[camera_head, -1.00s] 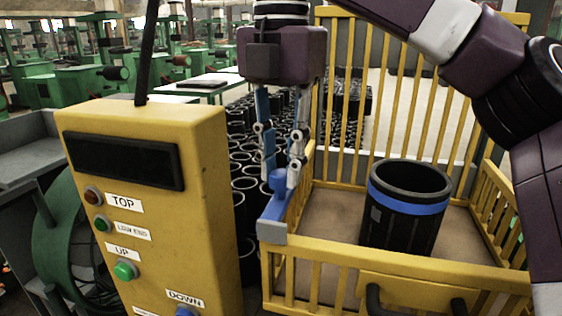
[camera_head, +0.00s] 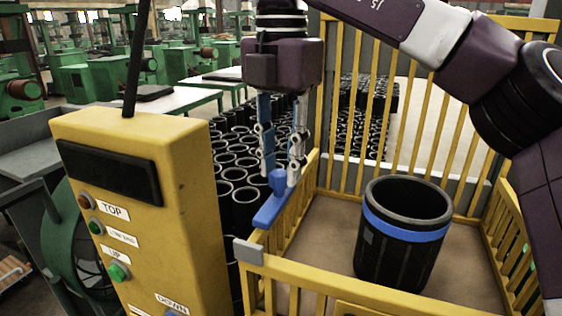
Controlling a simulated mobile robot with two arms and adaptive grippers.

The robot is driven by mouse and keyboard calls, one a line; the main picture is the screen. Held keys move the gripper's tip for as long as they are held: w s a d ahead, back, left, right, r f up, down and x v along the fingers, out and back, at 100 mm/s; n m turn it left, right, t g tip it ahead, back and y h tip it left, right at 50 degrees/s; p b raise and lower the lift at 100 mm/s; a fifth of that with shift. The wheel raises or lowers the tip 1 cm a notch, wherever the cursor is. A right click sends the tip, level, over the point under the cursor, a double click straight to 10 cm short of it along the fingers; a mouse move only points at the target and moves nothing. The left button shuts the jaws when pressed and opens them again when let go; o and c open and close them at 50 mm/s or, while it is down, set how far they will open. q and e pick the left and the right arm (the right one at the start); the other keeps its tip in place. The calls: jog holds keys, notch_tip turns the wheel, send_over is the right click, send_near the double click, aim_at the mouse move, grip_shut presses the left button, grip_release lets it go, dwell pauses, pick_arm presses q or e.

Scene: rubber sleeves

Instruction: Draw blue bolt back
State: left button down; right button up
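The blue bolt (camera_head: 272,205) lies along the top rail of the yellow crate's left side, with a raised knob at its far end. The grey catch (camera_head: 249,253) sits at the crate's near left corner, and a short stretch of rail shows between it and the bolt. My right gripper (camera_head: 279,176) points down over the bolt, its two fingers on either side of the knob. Whether the fingers press on the knob is hard to tell. My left gripper is not in view.
A black rubber sleeve with a blue band (camera_head: 402,236) stands inside the yellow crate (camera_head: 345,297). A yellow control box (camera_head: 150,200) with buttons stands close on the left. Many black sleeves (camera_head: 228,165) stand on the floor behind.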

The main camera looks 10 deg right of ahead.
aim_at(281, 171)
jog(key=shift+o, duration=1.1)
notch_tip(281, 171, up, 7)
jog(key=shift+f, duration=0.2)
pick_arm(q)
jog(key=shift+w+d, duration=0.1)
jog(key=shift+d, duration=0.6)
pick_arm(e)
jog(key=shift+w+r, duration=0.1)
jog(key=shift+r, duration=0.25)
